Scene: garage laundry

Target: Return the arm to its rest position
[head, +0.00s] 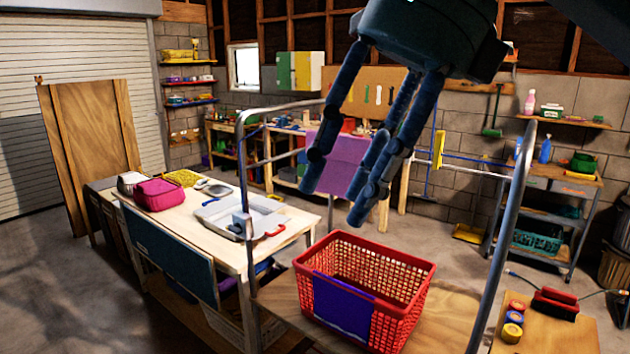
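My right gripper (343,192) hangs from the top of the head view, a dark body with long blue-black jointed fingers pointing down. The fingers stand apart, with nothing between them. It shows above the red basket (405,318), which has a purple panel on its front; the inside that I can see looks empty. I cannot tell how high the fingers are over it. My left gripper is out of view.
The basket stands on a wooden platform (283,306) framed by grey metal rails (508,235). To the left is a wooden table (265,257) with a pink bag (160,191) and a grey tray (240,216). At lower right, a small wooden top (555,335) holds a red brush and round tins.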

